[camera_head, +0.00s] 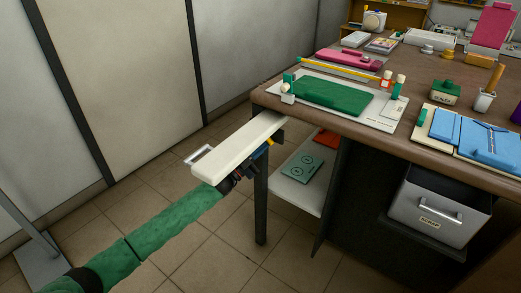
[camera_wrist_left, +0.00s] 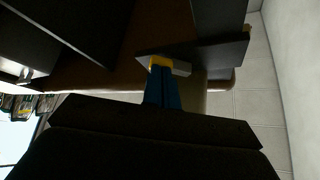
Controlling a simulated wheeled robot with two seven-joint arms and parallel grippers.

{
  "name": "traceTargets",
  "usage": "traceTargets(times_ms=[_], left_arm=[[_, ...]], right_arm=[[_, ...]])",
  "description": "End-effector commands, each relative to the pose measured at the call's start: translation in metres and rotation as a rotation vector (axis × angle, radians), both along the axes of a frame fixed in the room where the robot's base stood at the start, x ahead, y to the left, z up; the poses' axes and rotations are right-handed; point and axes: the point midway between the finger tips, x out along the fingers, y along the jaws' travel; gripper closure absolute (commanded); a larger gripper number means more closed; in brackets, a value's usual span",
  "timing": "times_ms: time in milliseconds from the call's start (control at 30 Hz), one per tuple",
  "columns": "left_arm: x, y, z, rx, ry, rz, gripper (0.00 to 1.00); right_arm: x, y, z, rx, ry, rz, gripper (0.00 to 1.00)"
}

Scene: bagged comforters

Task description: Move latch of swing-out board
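The swing-out board (camera_head: 238,147) is a long pale plank sticking out from the table's left corner. A metal loop (camera_head: 200,154) shows at its left side. My left gripper (camera_head: 262,150) is beneath the board's right side, partly hidden by it. In the left wrist view, its narrow blue fingers (camera_wrist_left: 162,88) lie close together and reach a small yellow piece (camera_wrist_left: 160,62) below the board. A grey block (camera_wrist_left: 181,68) sits beside the yellow piece, possibly part of the latch. I cannot tell whether the fingers hold anything. My right gripper is not in view.
The brown table (camera_head: 385,133) carries a green pad (camera_head: 335,94), blue folded cloth (camera_head: 490,140) and several small items. A table leg (camera_head: 260,205) and a low shelf (camera_head: 295,195) stand close to my gripper. A grey bin (camera_head: 435,208) is under the table.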

Motion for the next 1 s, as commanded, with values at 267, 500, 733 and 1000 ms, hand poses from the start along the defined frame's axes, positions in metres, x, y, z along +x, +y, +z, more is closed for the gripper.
traceTargets(times_ms=[267,500,733,1000], left_arm=[[-0.005,-0.007,0.003,-0.146,0.104,0.000,1.00],[-0.009,-0.012,0.010,-0.309,0.223,0.000,1.00],[-0.011,-0.015,0.014,-0.429,0.311,-0.001,1.00],[-0.012,-0.016,0.017,-0.505,0.366,0.000,1.00]], right_arm=[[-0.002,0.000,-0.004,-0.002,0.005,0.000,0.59],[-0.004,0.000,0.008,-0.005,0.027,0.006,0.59],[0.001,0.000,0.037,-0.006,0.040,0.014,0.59],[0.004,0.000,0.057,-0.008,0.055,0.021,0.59]])
